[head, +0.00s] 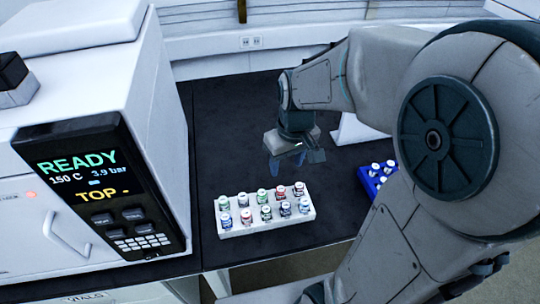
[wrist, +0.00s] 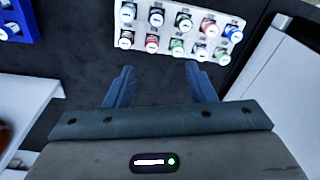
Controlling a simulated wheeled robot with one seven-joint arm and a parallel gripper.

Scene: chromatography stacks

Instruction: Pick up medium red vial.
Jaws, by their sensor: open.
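A white rack (head: 265,228) on the dark bench holds small capped vials in two rows; it also shows at the top of the wrist view (wrist: 170,61). One red vial (head: 280,192) stands in its back row, right of middle; it shows in the wrist view's lower row (wrist: 152,43). Another red vial (head: 246,216) stands in the front row, second from the left, and shows in the wrist view's upper row (wrist: 207,26). I cannot tell which is the medium one. My gripper (head: 298,157) is open and empty, above and behind the rack; its fingers (wrist: 160,70) point toward it.
A large white instrument with a lit display (head: 90,185) stands left of the rack. A blue rack (head: 366,180) with white-capped vials is at the right, partly behind my arm; it also shows in the wrist view (wrist: 20,20). Dark bench top (head: 225,130) behind the white rack is clear.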

